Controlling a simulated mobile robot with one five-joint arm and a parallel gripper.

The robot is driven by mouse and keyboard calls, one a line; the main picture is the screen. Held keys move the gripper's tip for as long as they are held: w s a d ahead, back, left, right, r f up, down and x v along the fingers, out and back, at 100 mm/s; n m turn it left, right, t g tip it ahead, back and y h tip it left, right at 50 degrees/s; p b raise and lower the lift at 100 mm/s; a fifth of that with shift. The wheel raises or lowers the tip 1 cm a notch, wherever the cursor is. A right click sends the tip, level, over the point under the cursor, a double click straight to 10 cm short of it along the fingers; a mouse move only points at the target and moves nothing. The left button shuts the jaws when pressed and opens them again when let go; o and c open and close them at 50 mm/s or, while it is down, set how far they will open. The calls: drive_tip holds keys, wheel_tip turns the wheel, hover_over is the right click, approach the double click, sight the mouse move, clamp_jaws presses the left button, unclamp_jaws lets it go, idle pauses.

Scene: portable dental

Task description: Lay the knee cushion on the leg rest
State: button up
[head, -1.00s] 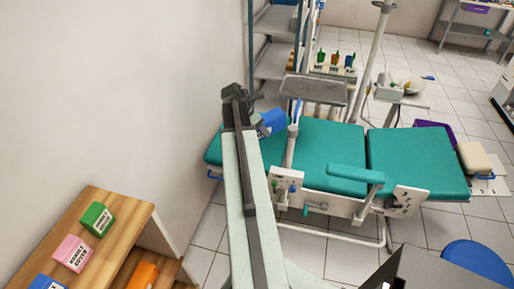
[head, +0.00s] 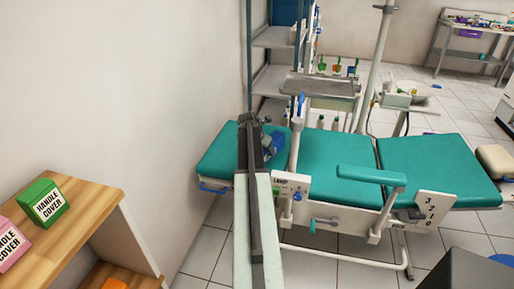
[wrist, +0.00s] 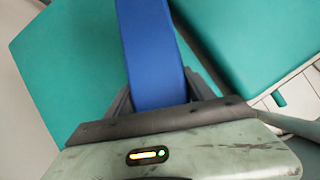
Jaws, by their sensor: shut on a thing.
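The blue knee cushion (head: 275,146) is held at the far end of my arm, partly hidden by it in the head view. In the wrist view the cushion (wrist: 150,45) extends away from between the two dark fingers. My gripper (wrist: 160,98) is shut on its near end; in the head view the gripper (head: 266,143) is over the chair's left part. The leg rest (head: 222,156) is the teal pad at the left end of the dental chair. It fills the left of the wrist view (wrist: 75,75), below the cushion. Whether the cushion touches it is unclear.
An upright pole (head: 296,150) stands close right of the cushion. The teal seat (head: 335,155) and a teal armrest (head: 370,175) lie to the right. A grey tray (head: 320,87) is behind. A wooden shelf (head: 85,225) with boxes stands at front left, beside the wall.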

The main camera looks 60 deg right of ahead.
drive_tip(key=w+d, duration=0.5)
drive_tip(key=w+d+f+b, duration=0.1)
drive_tip(key=w+d, duration=0.1)
drive_tip(key=w, duration=0.1)
drive_tip(key=shift+d, duration=0.4)
wheel_tip(320, 180, down, 4)
drive_tip(key=b, duration=0.3)
drive_tip(key=shift+b, duration=0.35)
drive_tip(key=shift+r, duration=0.25)
drive_tip(key=shift+f, duration=0.15)
drive_tip(key=o, duration=1.6)
drive_tip(key=shift+c, duration=0.2)
